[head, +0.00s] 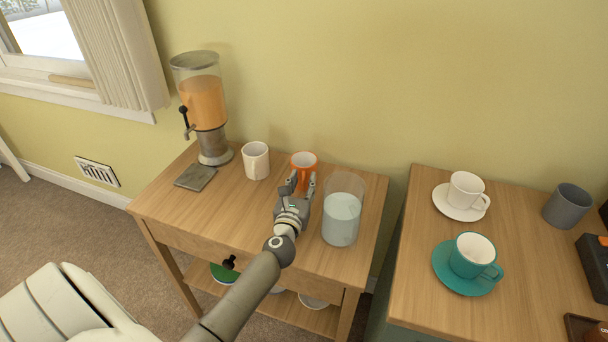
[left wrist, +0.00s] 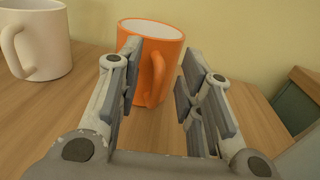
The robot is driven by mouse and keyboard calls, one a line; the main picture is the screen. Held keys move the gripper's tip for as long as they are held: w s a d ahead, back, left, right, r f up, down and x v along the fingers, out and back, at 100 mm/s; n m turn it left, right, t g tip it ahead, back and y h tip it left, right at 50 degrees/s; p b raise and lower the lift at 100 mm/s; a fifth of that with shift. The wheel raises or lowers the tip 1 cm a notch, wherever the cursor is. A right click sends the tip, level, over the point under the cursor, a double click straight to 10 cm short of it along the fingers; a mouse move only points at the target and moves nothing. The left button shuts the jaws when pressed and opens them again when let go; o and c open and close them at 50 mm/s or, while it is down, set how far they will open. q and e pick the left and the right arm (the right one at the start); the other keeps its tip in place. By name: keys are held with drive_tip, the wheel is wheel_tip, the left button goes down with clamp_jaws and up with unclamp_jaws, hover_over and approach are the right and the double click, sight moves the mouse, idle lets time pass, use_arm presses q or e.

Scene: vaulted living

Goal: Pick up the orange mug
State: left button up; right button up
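The orange mug (head: 303,168) with a white inside stands upright near the back of the small wooden table (head: 215,220). My left gripper (head: 300,183) is at its front side, fingers pointing toward it. In the left wrist view the orange mug (left wrist: 168,48) is straight ahead, with its handle facing me between the two spread fingers of my left gripper (left wrist: 160,72). The fingers are open, with a gap on each side of the handle. Parts of the mug's lower body are hidden behind the fingers. My right gripper is not in view.
A white mug (head: 256,161) stands to the left, and a glass container of pale liquid (head: 341,213) stands close to the right of my gripper. A juice dispenser (head: 205,100) is farther left. A second table (head: 410,255) holds a white cup, a teal cup and a grey mug.

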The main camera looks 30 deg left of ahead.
use_arm(q)
drive_tip(key=shift+c, duration=0.3)
clamp_jaws()
drive_tip(key=shift+r, duration=0.15)
